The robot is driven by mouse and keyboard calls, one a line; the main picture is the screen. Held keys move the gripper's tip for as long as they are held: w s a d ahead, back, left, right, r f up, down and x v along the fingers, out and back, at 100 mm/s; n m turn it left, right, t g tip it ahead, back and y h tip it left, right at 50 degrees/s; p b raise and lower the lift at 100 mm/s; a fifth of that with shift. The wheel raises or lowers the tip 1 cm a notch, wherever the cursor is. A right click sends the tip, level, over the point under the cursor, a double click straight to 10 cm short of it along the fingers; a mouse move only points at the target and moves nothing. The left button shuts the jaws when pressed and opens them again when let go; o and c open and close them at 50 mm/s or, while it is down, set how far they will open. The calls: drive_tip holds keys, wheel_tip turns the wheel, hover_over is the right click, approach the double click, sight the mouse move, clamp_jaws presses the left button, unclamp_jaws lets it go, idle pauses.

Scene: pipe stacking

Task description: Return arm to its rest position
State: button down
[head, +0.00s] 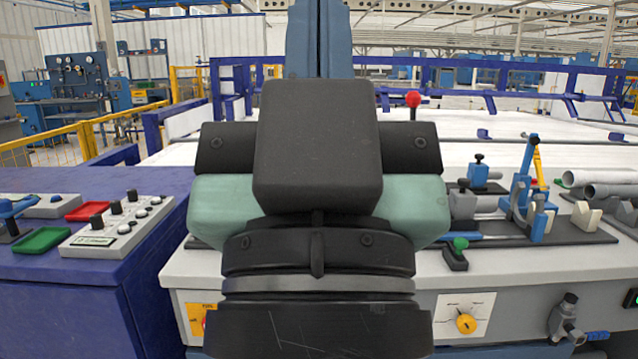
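A large black and teal body (318,150), which looks like part of my own arm, fills the middle of the head view and hides the bench behind it. I cannot make out my gripper's fingers anywhere. Several grey pipes (612,177) lie at the right edge, on grey supports on the bench. A blue clamp fixture (528,195) stands on a dark plate left of the pipes. Another grey pipe piece (472,203) lies by a smaller blue clamp.
A white-topped bench (560,270) runs across, with a yellow knob on its front. A blue console (70,285) at left carries a control box (118,222), a green tray (42,240) and a red tray (87,207). Blue railings (460,62) stand behind.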

wheel_tip(320, 180, up, 30)
drive_tip(key=p, duration=2.8)
drive_tip(key=shift+r, duration=0.15)
